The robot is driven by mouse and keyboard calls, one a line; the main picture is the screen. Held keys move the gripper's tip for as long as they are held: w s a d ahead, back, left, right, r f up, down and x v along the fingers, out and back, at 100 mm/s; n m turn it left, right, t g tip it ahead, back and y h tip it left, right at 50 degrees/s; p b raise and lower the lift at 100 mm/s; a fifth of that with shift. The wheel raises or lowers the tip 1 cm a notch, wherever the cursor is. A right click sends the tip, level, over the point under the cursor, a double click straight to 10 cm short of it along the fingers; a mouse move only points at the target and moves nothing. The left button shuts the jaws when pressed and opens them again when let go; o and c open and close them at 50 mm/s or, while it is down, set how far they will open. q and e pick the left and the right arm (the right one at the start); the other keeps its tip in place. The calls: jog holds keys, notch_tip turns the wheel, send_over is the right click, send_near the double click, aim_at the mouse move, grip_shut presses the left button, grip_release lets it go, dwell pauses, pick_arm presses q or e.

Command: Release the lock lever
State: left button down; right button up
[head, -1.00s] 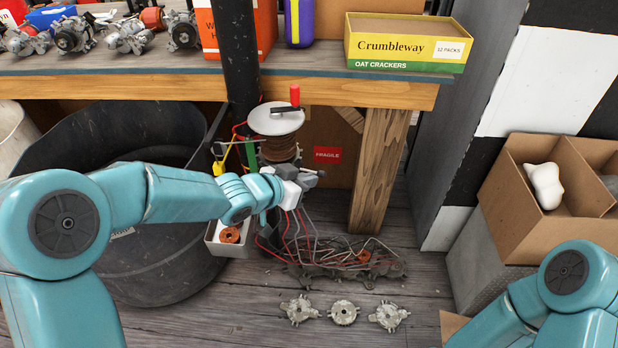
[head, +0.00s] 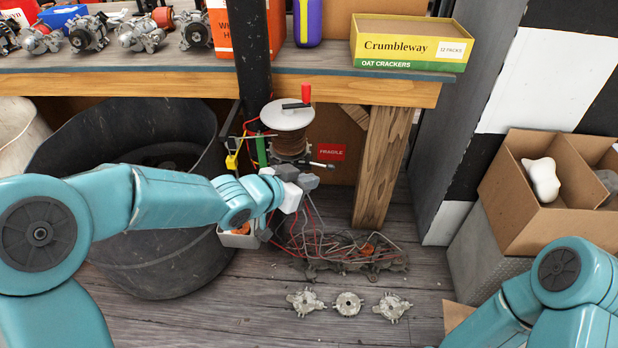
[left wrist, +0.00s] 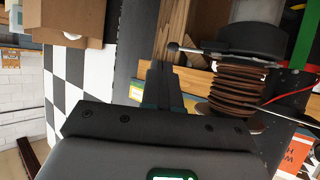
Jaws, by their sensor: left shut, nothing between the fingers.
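The lock lever appears to be the thin metal rod (head: 322,165) with a dark knob, sticking out to the right below the white disc of the winding stand (head: 287,115). In the left wrist view the lever (left wrist: 200,50) runs from a dark hub, its ball knob toward the fingers. My left gripper (head: 311,181) is shut and empty, just below the lever in the head view. In the left wrist view its fingertips (left wrist: 165,70) are together close to the knob; I cannot tell whether they touch. My right gripper is out of view.
A brown wound coil (head: 291,146) sits under the disc, with loose wires beside it. A black post (head: 252,60) and workbench (head: 390,93) stand behind. A wire tangle (head: 345,250) and several metal brackets (head: 347,304) lie on the floor. A dark tub (head: 150,265) is at left.

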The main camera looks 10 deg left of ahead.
pick_arm(q)
jog(key=s+r+p, duration=0.1)
jog(key=s+r, duration=0.2)
jog(key=s, duration=0.3)
jog(key=shift+s+a+r, duration=0.15)
jog(key=shift+s+a, duration=0.1)
jog(key=shift+a, duration=0.05)
jog(key=s+a+f+n+g+y, duration=0.1)
jog(key=s+f+n+g, duration=0.2)
jog(key=f, duration=0.9)
jog(key=s+f+n+g, duration=0.1)
jog(key=s+f+g, duration=0.3)
jog(key=f, duration=0.7)
jog(key=s+f+n+g+y, duration=0.1)
jog(key=s+f+n+g, duration=0.1)
jog(key=s+f, duration=0.45)
jog(key=s+f+n+g+y, duration=0.1)
jog(key=s+f+n, duration=0.25)
jog(key=s, duration=0.55)
notch_tip(320, 180, up, 26)
jog(key=p, duration=2.6)
jog(key=shift+w+a+f+m, duration=0.15)
jog(key=shift+w+a+m, duration=0.2)
jog(key=shift+m, duration=0.1)
